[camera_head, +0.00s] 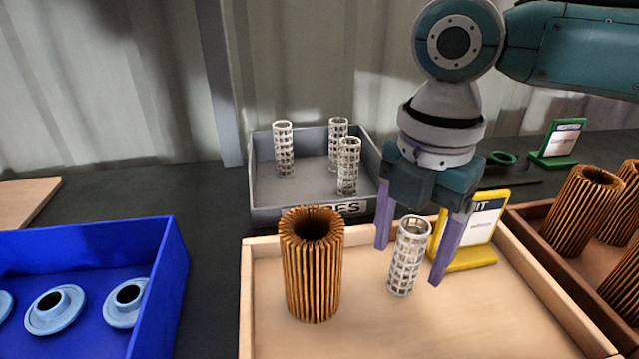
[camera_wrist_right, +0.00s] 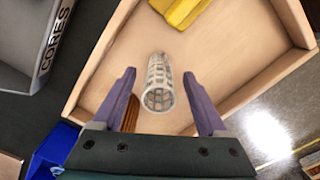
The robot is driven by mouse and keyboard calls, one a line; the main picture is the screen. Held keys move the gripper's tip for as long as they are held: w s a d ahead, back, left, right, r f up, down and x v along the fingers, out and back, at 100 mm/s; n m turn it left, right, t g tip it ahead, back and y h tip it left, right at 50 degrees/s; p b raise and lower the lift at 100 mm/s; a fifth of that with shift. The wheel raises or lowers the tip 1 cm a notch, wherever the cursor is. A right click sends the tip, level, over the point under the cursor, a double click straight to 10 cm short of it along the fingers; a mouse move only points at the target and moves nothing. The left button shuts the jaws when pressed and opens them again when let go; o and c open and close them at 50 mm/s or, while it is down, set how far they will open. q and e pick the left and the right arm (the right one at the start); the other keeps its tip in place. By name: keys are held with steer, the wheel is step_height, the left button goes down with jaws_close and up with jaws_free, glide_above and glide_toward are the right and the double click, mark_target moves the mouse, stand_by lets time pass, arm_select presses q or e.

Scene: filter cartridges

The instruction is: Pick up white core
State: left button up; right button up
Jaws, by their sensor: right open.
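A white core (camera_head: 408,258), a lattice tube, stands upright in the wooden tray (camera_head: 247,300). My right gripper (camera_head: 412,262) is open above the tray, its purple fingers on either side of the core in the head view. In the right wrist view the core (camera_wrist_right: 158,84) shows between and a little beyond the open fingertips (camera_wrist_right: 162,78); I cannot tell whether either finger touches it. More white cores (camera_head: 284,150) stand in the grey bin (camera_head: 262,212) behind. My left gripper is not in view.
A brown pleated filter (camera_head: 312,270) stands left of the core in the tray. A yellow sign holder (camera_head: 472,258) stands behind it to the right. A blue bin (camera_head: 165,290) with pale end caps is at left, a brown box (camera_head: 520,222) of filters at right.

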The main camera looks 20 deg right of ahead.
step_height(320, 180, down, 2)
steer(key=shift+f, duration=0.15)
jaws_close()
stand_by(0.6)
